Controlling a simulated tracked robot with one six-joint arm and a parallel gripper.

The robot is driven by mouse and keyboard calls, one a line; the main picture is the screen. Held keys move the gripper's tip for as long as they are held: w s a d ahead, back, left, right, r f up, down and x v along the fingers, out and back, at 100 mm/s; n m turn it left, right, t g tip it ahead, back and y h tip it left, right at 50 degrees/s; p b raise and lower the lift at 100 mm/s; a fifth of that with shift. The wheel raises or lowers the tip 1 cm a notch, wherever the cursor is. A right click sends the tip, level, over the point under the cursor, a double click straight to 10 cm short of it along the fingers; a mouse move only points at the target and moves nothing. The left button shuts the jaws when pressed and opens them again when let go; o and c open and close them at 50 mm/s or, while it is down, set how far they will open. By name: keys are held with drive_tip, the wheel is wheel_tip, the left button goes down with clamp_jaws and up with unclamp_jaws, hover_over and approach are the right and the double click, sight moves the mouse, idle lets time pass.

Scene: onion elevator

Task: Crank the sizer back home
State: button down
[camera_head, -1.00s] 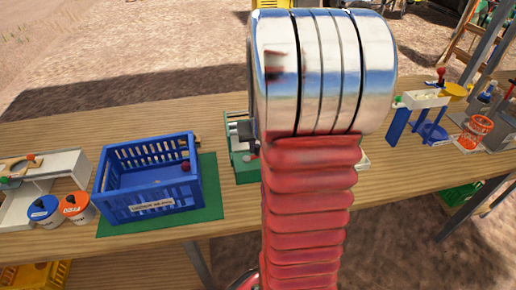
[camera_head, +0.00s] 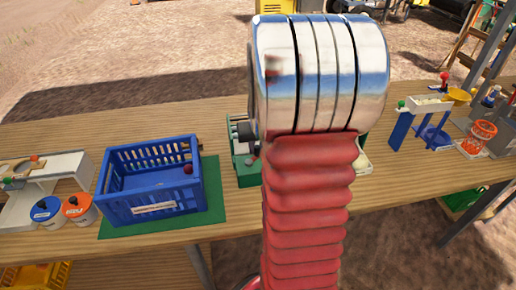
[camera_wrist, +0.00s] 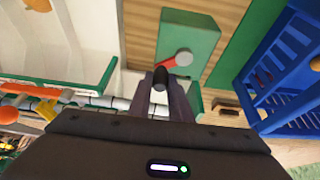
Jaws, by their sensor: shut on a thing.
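The sizer (camera_head: 243,165) stands on the table as a green-framed machine with grey rollers, largely hidden behind my arm in the head view. In the wrist view its rollers (camera_wrist: 112,102) and green housing (camera_wrist: 190,35) show. My gripper is hidden in the head view.
A blue crate (camera_head: 155,203) with a small dark red ball stands on a green mat (camera_head: 215,210) left of the sizer. Blue and orange tubs (camera_head: 80,208) stand further left. A blue-legged stand (camera_head: 407,130) and an orange basket (camera_head: 478,137) are at right.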

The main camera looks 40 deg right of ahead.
drive_tip(key=shift+w, duration=0.1)
drive_tip(key=shift+w+a, duration=0.25)
drive_tip(key=shift+w, duration=0.35)
idle(0.5)
